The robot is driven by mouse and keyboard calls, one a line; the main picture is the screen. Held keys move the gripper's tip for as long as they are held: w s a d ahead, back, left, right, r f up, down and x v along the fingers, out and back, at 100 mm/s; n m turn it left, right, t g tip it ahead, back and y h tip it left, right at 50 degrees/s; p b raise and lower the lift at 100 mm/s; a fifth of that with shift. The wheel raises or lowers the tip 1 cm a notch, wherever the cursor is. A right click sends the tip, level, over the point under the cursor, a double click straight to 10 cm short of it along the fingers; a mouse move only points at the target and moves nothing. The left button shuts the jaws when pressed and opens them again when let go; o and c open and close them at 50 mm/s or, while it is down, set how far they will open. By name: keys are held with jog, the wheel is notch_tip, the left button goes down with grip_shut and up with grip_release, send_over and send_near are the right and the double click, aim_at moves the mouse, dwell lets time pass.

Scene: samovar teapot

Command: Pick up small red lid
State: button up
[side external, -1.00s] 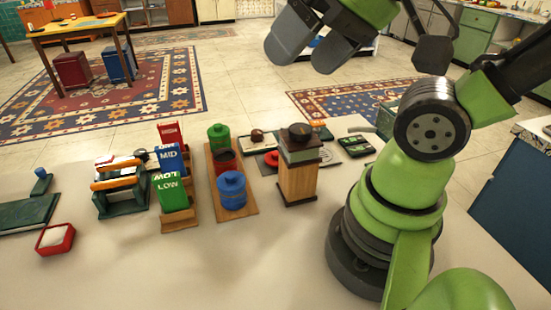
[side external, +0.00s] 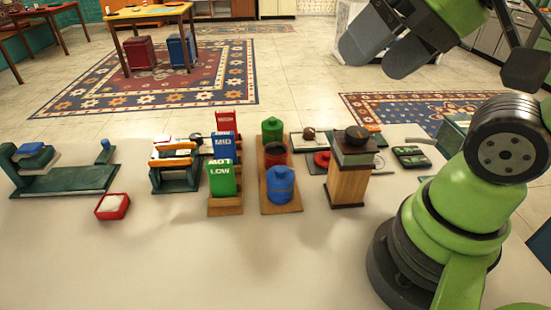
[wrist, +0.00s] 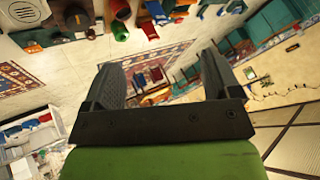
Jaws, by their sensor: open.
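A small round red lid (side external: 322,158) lies flat at the back, just left of the wooden box with a dark top; that box hides part of it. A red canister with a dark top (side external: 276,153) stands in a wooden tray (side external: 290,205) between a green canister (side external: 272,129) and a blue one (side external: 281,184). My gripper (side external: 378,57) is open and empty, high above and behind the table items, well apart from the lid. Its two spread fingers also show in the wrist view (wrist: 160,65), where I cannot make out the lid.
The wooden box (side external: 349,182) stands upright beside the lid. Red, blue and green cards (side external: 222,178) stand left of the canisters. A red dish (side external: 112,206) and a green stand (side external: 70,180) are farther left. The table's front is clear.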

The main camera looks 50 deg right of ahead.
jog(key=shift+o, duration=0.2)
jog(key=shift+o, duration=0.6)
jog(key=n+g+h, duration=0.2)
jog(key=n+g, duration=0.5)
jog(key=n, duration=0.4)
send_over(327, 153)
jog(key=f, duration=2.4)
jog(key=shift+w, duration=0.25)
jog(key=shift+s+f, duration=0.15)
jog(key=shift+f, duration=1.45)
jog(key=shift+s+f, duration=0.15)
jog(key=shift+f, duration=1.4)
jog(key=c, duration=1)
